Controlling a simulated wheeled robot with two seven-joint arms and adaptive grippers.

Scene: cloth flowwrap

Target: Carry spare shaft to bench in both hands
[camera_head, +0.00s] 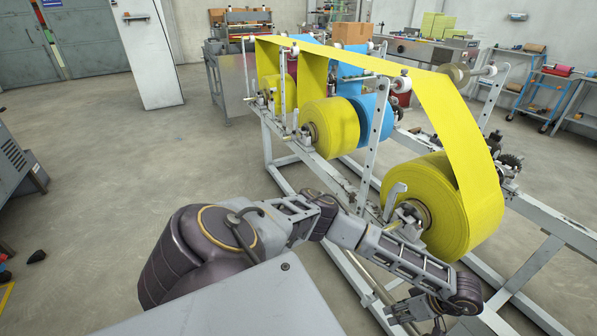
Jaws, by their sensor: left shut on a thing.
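My left arm reaches from the lower left across the bottom of the view. My left gripper (412,312) is low, near the bottom edge, below the front yellow roll (468,215) and beside the machine's white frame. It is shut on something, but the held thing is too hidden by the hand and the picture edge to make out. I cannot pick out a separate spare shaft. The front yellow roll sits on its own spindle (408,216). My right gripper is not in view.
The white frame (540,262) carries several yellow rolls and a blue roll (372,122), with yellow web stretched above. A blue cart (545,92) and a bench (415,50) stand behind. A grey cabinet (18,170) is at the left. Open floor (110,170) lies between.

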